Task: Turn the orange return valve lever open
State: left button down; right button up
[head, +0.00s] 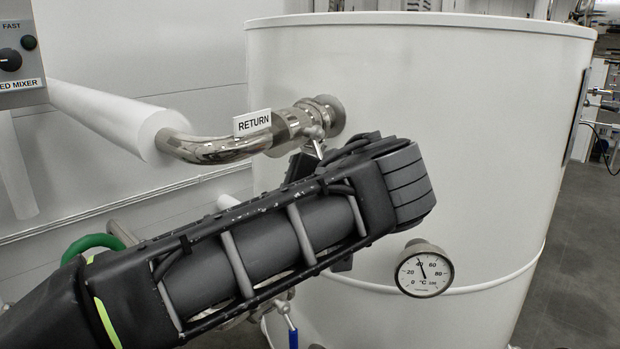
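The return valve (290,128) is a shiny metal fitting between the bent pipe and the white tank (450,110), with a "RETURN" label (252,123) beside it. A short metal lever stem (318,148) points down from the valve. No orange shows; the rest of the lever is hidden behind my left arm. My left arm comes in from the lower left and crosses in front of the tank just below the valve. A dark part, perhaps of my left gripper (300,167), shows behind the arm, close to the stem. Its fingertips are hidden. My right gripper is out of view.
A round dial thermometer (424,274) sticks out from the tank to the lower right of my arm. A mixer control box (20,55) is at the upper left. A blue handle (292,335) and a green hose (90,243) show below. Floor is open at right.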

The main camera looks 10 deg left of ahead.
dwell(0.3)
pick_arm(q)
jog(key=c, duration=1.4)
grip_release()
jog(key=p+v, duration=0.3)
jog(key=shift+w+r, duration=0.1)
jog(key=shift+r, duration=0.2)
jog(key=shift+s+d+f, duration=0.2)
jog(key=shift+s+f, duration=0.05)
jog(key=v, duration=0.4)
jog(key=shift+s+r, duration=0.15)
jog(key=shift+s, duration=0.05)
jog(key=shift+c, duration=0.3)
